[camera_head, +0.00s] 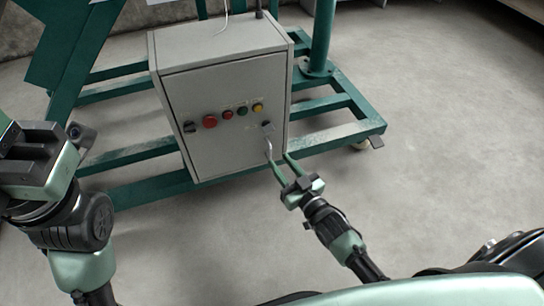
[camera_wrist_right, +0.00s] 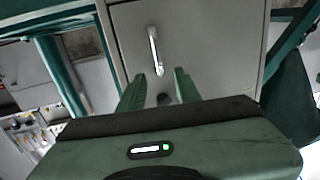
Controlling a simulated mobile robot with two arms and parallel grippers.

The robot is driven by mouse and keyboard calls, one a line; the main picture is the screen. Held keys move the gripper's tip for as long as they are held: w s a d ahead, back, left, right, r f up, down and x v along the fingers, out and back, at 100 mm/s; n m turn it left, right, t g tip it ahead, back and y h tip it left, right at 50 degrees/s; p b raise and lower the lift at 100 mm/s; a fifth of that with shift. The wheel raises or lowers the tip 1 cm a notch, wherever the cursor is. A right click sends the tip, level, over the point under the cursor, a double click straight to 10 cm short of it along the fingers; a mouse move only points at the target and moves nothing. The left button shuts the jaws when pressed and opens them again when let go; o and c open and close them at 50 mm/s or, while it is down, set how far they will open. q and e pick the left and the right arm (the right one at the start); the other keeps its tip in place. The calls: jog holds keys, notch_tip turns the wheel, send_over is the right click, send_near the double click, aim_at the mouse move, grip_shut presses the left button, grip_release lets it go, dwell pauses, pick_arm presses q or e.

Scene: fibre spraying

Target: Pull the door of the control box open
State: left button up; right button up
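The grey control box (camera_head: 225,100) stands on a green frame in the head view, with its door (camera_head: 221,150) looking shut. A silver handle (camera_head: 268,150) is on the door's lower right part; in the wrist view this handle (camera_wrist_right: 154,50) is a slim bar beyond the fingertips. My right gripper (camera_head: 279,161) is open at the door's lower right; its two green fingers (camera_wrist_right: 160,85) are apart with nothing between them. I cannot tell whether a fingertip touches the door. My left arm's end (camera_head: 35,155) is at the left edge; its fingers do not show.
The door carries a red button (camera_head: 209,121), smaller coloured buttons and a dark switch (camera_head: 190,127). Green frame beams (camera_head: 335,135) run beside and behind the box. The concrete floor (camera_head: 440,130) to the right is clear.

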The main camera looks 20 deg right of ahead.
aim_at(270, 151)
jog(key=b+x, duration=0.2)
jog(key=x, duration=0.3)
jog(key=shift+f, duration=0.1)
grip_shut()
jog(key=shift+s+a, duration=0.1)
jog(key=shift+a, duration=0.05)
dwell(1.2)
